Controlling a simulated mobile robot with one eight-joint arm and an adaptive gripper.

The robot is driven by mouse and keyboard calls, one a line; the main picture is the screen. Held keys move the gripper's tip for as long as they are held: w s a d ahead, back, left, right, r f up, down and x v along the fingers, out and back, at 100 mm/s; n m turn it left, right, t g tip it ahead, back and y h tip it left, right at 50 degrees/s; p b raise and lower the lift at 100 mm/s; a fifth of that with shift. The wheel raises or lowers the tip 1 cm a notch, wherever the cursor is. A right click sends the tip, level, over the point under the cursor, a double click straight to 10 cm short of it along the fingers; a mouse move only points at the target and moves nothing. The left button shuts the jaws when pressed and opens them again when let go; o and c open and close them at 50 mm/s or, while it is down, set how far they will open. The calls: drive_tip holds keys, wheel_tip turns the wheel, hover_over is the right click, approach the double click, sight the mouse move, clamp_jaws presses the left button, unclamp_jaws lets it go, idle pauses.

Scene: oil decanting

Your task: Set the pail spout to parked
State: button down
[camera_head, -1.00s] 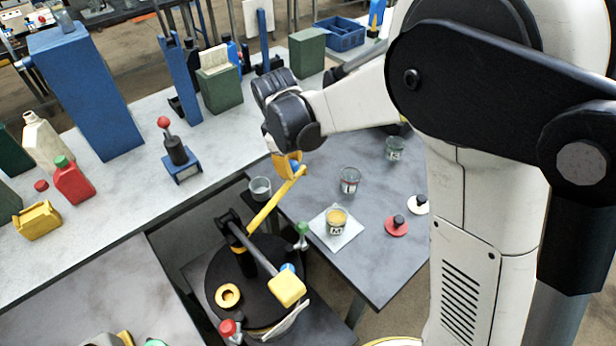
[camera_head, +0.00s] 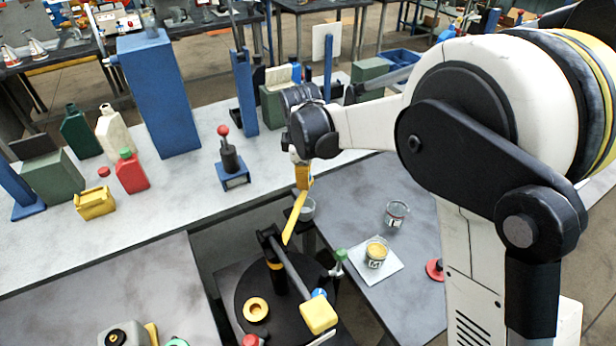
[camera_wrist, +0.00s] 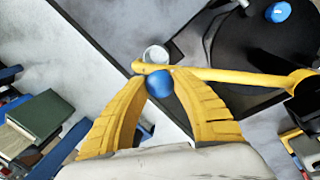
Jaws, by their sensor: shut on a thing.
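The pail (camera_head: 240,300) is a dark round drum below the table edges, with a black post and a grey pump handle ending in a yellow grip (camera_head: 318,313). Its yellow spout (camera_head: 291,218) runs from the post up toward my gripper (camera_head: 303,180). In the wrist view, the spout (camera_wrist: 235,75) stretches left from a collar at the post, and a blue ball knob (camera_wrist: 160,84) sits near its free end. My gripper (camera_wrist: 162,90) has its yellow fingers on both sides of this knob, shut on it. The fingers partly hide the spout's free end in the head view.
A glass beaker (camera_head: 307,211) stands beside the spout's free end at the table edge. A beaker of yellow oil (camera_head: 376,254) sits on a white pad (camera_head: 385,275), with another beaker (camera_head: 397,212) behind. A red-knobbed lever (camera_head: 229,155) stands on the back bench.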

drive_tip(key=shift+a, duration=0.2)
drive_tip(key=c, duration=1.3)
unclamp_jaws()
drive_tip(key=o, duration=0.3)
drive_tip(key=shift+a, duration=0.2)
drive_tip(key=shift+d, duration=0.1)
wheel_tip(320, 180, up, 12)
drive_tip(key=s, duration=0.2)
drive_tip(key=shift+s+f, duration=0.1)
drive_tip(key=shift+s, duration=0.05)
